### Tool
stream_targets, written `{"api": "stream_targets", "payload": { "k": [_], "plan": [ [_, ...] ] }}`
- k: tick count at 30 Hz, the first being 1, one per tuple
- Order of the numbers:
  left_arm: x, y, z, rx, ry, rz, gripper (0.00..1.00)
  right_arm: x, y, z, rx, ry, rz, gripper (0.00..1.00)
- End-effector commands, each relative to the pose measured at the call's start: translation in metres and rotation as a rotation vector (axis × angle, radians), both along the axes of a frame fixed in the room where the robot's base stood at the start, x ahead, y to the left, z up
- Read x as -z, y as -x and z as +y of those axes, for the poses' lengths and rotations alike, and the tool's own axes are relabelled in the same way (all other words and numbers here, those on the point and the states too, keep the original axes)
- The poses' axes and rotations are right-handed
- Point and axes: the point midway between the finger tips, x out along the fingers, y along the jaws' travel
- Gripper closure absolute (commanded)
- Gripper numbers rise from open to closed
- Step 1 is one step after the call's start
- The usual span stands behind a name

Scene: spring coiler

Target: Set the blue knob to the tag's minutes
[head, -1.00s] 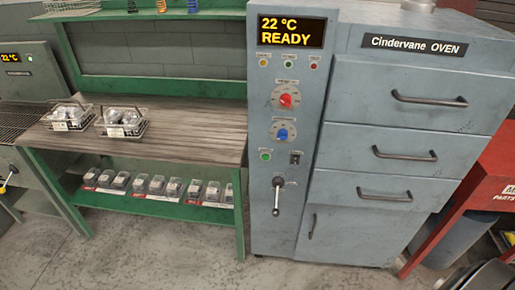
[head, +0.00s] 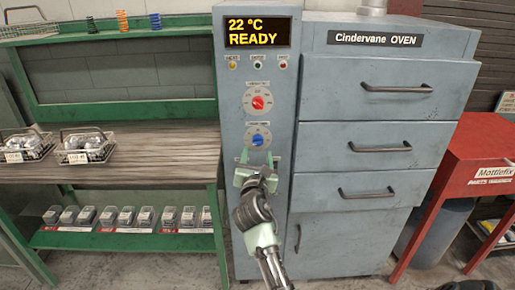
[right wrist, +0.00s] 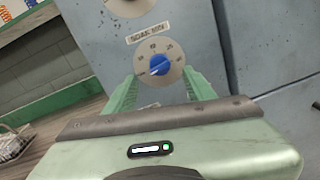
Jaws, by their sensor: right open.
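The blue knob (head: 257,139) sits on a pale round dial on the oven's control panel, below the red knob (head: 258,102). In the right wrist view the blue knob (right wrist: 159,65) shows under a label that seems to read "SOAK MIN", with numbers around the dial too small to read surely. My right gripper (head: 257,167) is open just below the blue knob. In the right wrist view its fingers (right wrist: 160,92) stand to either side of the dial's lower part, with nothing between them. Tags hang on two wire baskets (head: 86,148) (head: 27,146); their writing is unreadable. My left gripper is out of view.
The oven display (head: 257,32) reads "22 °C READY". Oven drawers with handles (head: 397,88) lie to the right of the panel. A green bench (head: 150,160) stands at left, with several small boxes (head: 148,216) on its lower shelf. A red table (head: 470,150) is at right.

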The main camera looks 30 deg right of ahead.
Motion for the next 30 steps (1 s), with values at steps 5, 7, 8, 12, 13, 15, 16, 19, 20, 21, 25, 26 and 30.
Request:
{"api": "stream_targets", "payload": {
  "k": [5, 7, 8, 12, 13, 15, 16, 19, 20, 21, 25, 26, 30],
  "plan": [
    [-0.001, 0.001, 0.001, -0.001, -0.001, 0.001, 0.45, 0.0, -0.025, -0.018, 0.0, -0.003, 0.0, 0.45],
    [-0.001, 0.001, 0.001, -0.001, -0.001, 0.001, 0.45, 0.0, -0.034, -0.024, -0.002, -0.004, 0.0, 0.45],
    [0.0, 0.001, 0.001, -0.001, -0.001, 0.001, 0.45, 0.0, -0.037, -0.026, -0.001, -0.004, -0.001, 0.45],
    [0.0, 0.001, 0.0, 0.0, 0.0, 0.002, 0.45, 0.001, -0.048, -0.033, -0.003, -0.005, 0.0, 0.45],
    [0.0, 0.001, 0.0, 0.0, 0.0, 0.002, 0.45, 0.001, -0.05, -0.034, -0.003, -0.005, 0.0, 0.45],
    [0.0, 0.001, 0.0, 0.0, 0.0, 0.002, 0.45, 0.001, -0.052, -0.036, -0.004, -0.005, 0.0, 0.45],
    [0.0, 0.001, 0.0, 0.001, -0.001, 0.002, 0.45, 0.001, -0.052, -0.036, -0.004, -0.005, 0.0, 0.45],
    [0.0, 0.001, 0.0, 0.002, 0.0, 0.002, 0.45, 0.001, -0.052, -0.036, -0.004, -0.005, 0.0, 0.45],
    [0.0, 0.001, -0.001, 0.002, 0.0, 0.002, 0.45, 0.001, -0.052, -0.036, -0.004, -0.005, 0.0, 0.45],
    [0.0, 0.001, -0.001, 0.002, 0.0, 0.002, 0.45, 0.001, -0.052, -0.036, -0.004, -0.005, 0.0, 0.45],
    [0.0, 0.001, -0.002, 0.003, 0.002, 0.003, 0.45, 0.001, -0.052, -0.036, -0.004, -0.005, 0.0, 0.7],
    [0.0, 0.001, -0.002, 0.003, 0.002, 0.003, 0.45, 0.001, -0.052, -0.036, -0.004, -0.005, 0.0, 0.79],
    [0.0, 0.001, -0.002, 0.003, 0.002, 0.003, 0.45, 0.001, -0.052, -0.036, -0.005, -0.005, -0.001, 1.0]
  ]
}}
